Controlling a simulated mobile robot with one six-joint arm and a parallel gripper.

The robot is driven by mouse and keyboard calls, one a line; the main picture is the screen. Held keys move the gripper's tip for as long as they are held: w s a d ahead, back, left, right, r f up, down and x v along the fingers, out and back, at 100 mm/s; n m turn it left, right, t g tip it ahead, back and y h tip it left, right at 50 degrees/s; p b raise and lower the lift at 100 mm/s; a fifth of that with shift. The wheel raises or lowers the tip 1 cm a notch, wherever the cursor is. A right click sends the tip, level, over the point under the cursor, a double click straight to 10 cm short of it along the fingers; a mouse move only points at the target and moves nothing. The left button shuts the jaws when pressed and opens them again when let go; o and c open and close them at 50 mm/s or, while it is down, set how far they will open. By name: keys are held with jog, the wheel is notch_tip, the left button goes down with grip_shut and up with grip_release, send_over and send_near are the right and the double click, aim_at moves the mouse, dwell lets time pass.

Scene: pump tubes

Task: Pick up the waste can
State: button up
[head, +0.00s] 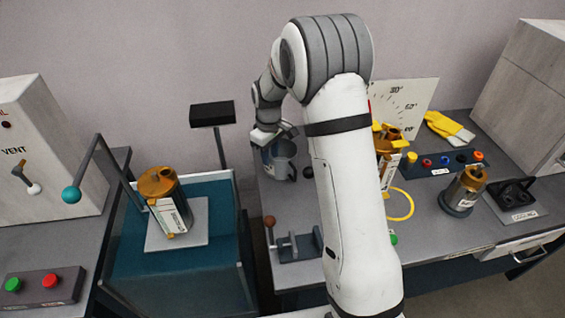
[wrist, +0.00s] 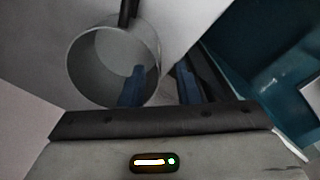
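A grey, open-topped can (head: 284,162), which looks like the waste can, stands on the grey bench behind my arm. In the wrist view I look down into the can (wrist: 88,62), a round hollow vessel with a dark bar at its upper rim. My gripper (head: 270,146) is at the can's upper left side. In the wrist view its blue fingers (wrist: 160,88) are apart. The left finger overlaps the can's opening and the right finger is outside the wall. Whether either finger touches the wall I cannot tell.
A teal tank (head: 180,275) with a brown-topped canister (head: 160,190) stands left. A dial board (head: 405,100), yellow gloves (head: 448,128), a button strip (head: 445,161) and another canister (head: 464,190) are right. A small clamp fixture (head: 298,246) sits in front of the can.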

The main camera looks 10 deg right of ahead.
aim_at(272, 177)
jog(key=f+p, duration=0.1)
jog(key=f, duration=0.6)
jog(key=shift+d+f, duration=0.1)
jog(key=shift+d, duration=0.1)
jog(key=shift+c, duration=0.2)
grip_shut()
